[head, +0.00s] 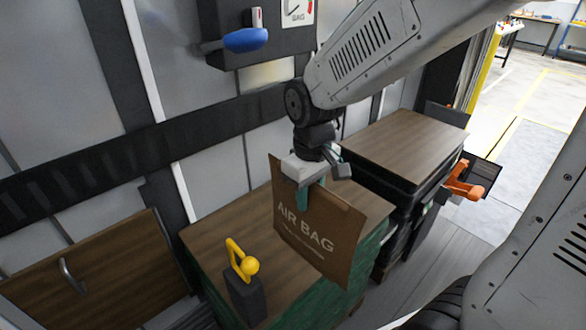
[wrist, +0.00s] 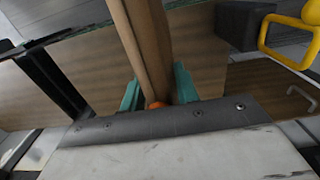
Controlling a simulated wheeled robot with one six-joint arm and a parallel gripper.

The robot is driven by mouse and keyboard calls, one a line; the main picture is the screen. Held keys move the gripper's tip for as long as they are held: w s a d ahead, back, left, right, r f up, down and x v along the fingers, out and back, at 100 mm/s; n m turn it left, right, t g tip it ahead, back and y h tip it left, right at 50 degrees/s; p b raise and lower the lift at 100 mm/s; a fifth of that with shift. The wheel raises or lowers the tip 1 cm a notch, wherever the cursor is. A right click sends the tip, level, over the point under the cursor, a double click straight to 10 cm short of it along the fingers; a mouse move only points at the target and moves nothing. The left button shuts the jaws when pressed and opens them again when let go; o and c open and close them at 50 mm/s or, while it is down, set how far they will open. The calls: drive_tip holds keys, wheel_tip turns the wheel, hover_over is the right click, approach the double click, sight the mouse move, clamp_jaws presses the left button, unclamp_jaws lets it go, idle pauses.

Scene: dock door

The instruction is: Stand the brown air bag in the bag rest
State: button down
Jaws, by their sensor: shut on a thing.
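The brown air bag (head: 318,238), a flat paper bag printed "AIR BAG", hangs from my gripper (head: 302,190) above the near wooden-topped stack. The teal fingers are shut on its upper edge. In the wrist view my gripper (wrist: 158,92) has a teal finger on each side of the bag (wrist: 145,40), which is seen edge-on. An orange spot shows on the bag between the fingers. The bag looks tilted and hides part of the stack behind it. I cannot tell which thing in view is the bag rest.
The near stack (head: 208,235) carries a dark block with a yellow handle (head: 240,262). A farther stack (head: 405,145) has an orange tool (head: 463,185) at its side. A wall box (head: 285,45) with a blue nozzle (head: 246,40) is above. A wooden panel (head: 95,270) leans at left.

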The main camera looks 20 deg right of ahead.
drive_tip(key=shift+s, duration=0.25)
drive_tip(key=shift+d+r+m, duration=0.1)
drive_tip(key=shift+m, duration=0.2)
drive_tip(key=w+d+r+m, duration=0.1)
drive_tip(key=w+r+m, duration=0.15)
drive_tip(key=w, duration=0.55)
drive_tip(key=w+r+m, duration=0.1)
drive_tip(key=w+m, duration=0.2)
drive_tip(key=w, duration=0.6)
drive_tip(key=w+d+f+m, duration=0.1)
drive_tip(key=w+d+f, duration=0.3)
drive_tip(key=w+f, duration=0.2)
drive_tip(key=shift+w+m, duration=0.35)
drive_tip(key=shift+w, duration=0.65)
drive_tip(key=shift+d+f, duration=0.1)
